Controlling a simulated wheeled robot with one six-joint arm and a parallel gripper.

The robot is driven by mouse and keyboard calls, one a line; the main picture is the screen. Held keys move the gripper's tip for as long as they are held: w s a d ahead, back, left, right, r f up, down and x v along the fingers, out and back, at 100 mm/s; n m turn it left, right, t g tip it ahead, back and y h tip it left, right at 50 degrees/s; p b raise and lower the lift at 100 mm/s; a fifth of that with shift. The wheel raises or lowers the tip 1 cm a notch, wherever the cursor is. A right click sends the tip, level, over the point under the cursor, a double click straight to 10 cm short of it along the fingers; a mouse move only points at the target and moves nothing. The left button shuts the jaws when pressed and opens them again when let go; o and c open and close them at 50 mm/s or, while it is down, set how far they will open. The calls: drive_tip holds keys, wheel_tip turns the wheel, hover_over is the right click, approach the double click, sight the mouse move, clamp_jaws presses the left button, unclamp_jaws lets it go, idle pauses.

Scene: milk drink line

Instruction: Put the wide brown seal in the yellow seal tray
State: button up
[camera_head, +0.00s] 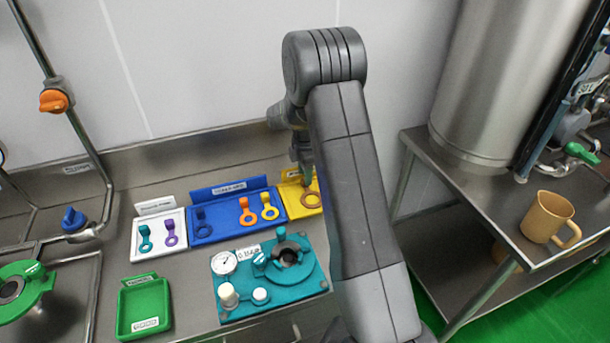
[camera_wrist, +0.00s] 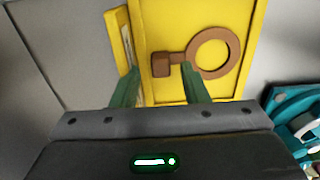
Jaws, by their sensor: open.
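The wide brown seal (camera_wrist: 161,66) lies in the yellow seal tray (camera_wrist: 215,15) in the wrist view, its ring to the right and its blocky handle end to the left. The head view also shows the brown seal (camera_head: 305,203) in the yellow tray (camera_head: 289,198), at the right end of the tray row. My gripper (camera_wrist: 158,80) is open; the two green fingertips are apart, with the handle end between them in the picture. Whether either finger touches the seal cannot be told. In the head view my arm hides part of the tray.
A blue tray (camera_head: 222,227) with blue, orange and yellow seals stands just left of the yellow tray. Farther left is a white tray (camera_head: 146,257) with teal and purple seals. A teal fixture (camera_head: 235,308) and an empty green tray (camera_head: 124,325) are in front.

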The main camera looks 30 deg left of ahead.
wheel_tip(320, 180, up, 11)
drive_tip(key=b, duration=0.1)
idle(0.4)
wheel_tip(320, 180, down, 12)
drive_tip(key=shift+s+d+f+p, duration=0.1)
drive_tip(key=shift+f+p, duration=0.05)
drive_tip(key=shift+p, duration=0.55)
drive_tip(key=shift+r, duration=0.35)
drive_tip(key=shift+r+b, duration=0.4)
drive_tip(key=shift+r, duration=1.05)
